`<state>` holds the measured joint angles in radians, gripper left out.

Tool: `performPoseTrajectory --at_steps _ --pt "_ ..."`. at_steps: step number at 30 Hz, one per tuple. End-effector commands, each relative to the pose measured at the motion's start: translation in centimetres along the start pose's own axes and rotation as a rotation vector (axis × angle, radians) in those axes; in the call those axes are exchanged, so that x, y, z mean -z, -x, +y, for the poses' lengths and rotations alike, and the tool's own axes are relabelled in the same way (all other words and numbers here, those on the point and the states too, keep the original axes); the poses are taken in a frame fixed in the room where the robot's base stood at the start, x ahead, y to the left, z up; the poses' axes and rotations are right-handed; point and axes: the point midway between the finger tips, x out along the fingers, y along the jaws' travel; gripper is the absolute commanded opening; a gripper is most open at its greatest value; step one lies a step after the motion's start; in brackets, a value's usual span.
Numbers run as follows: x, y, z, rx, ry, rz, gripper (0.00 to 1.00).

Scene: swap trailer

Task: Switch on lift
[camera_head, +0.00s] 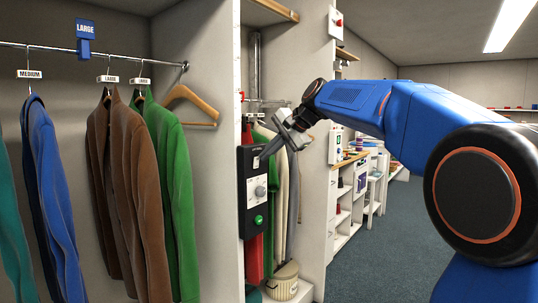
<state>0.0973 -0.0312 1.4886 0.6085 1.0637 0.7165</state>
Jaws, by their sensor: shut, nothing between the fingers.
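A black control panel (244,201) is fixed to the front edge of a pale upright at centre. It carries a silver knob (260,190) and a green button (258,220) below it. Small lettering near its top is too small to read. My gripper (266,151) is shut and empty, its fingers pointing down and left at the upper part of the panel. It partly covers that part, and I cannot tell whether the tips touch it. Behind is a vertical metal post (255,60) with a rail and hanging clothes, seemingly the lift.
Jackets, among them a green one (163,185), hang from a rail at left beside an empty wooden hanger (191,103). A woven basket (283,280) stands below the panel. A small box with a red button (338,23) is higher up. Shelves line the right; dark floor (375,250) is clear.

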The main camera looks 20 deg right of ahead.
Motion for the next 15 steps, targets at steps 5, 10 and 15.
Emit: performPoseTrajectory --at_steps 5,10,15 --pt "0.0 -0.1 -0.2 -0.016 0.002 -0.002 0.00" --pt "-0.1 -0.6 -1.1 -0.089 0.004 -0.005 0.00" --pt "-0.1 -0.6 -1.2 -0.112 0.000 -0.002 0.00"
